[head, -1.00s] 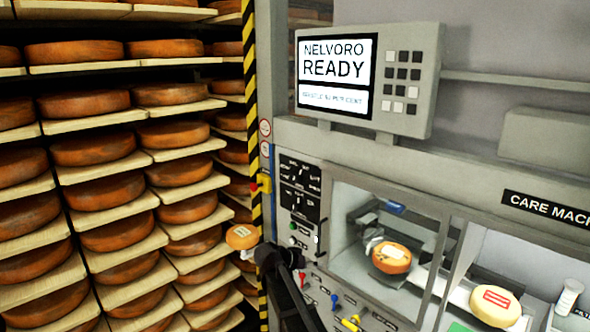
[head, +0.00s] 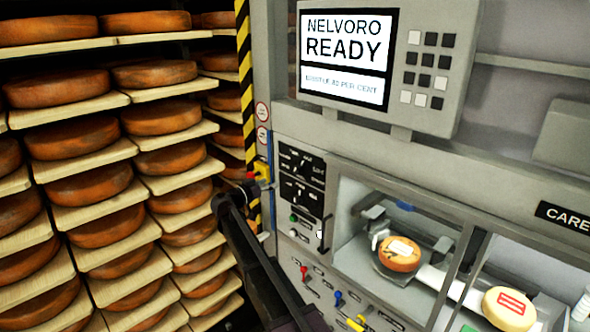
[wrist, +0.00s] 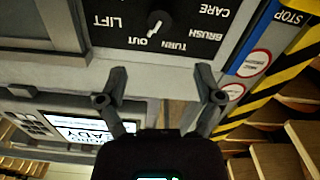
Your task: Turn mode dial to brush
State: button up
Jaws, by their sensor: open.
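The mode dial (wrist: 157,20) is at the top of the wrist view, on a black panel that appears upside down, with the labels LIFT, OUT, TURN, BRUSH and CARE around it. Its white pointer is directed toward the OUT and TURN side, away from BRUSH; the exact mark is hard to tell. My gripper (wrist: 162,74) is open and empty, its two fingers spread below the dial in that picture and apart from it. In the head view my gripper (head: 263,186) is just left of the black dial panel (head: 302,178); the dial itself is too small to make out.
A screen (head: 345,55) reading NELVORO READY hangs above the panel. A yellow-and-red stop switch (head: 261,170) is close behind my gripper. Cheese racks (head: 110,210) fill the left. A glazed chamber holding a cheese wheel (head: 400,254) is to the right.

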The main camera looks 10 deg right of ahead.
aim_at(295, 171)
jog(key=x, duration=1.3)
jog(key=shift+w+d, duration=0.25)
jog(key=c, duration=1.1)
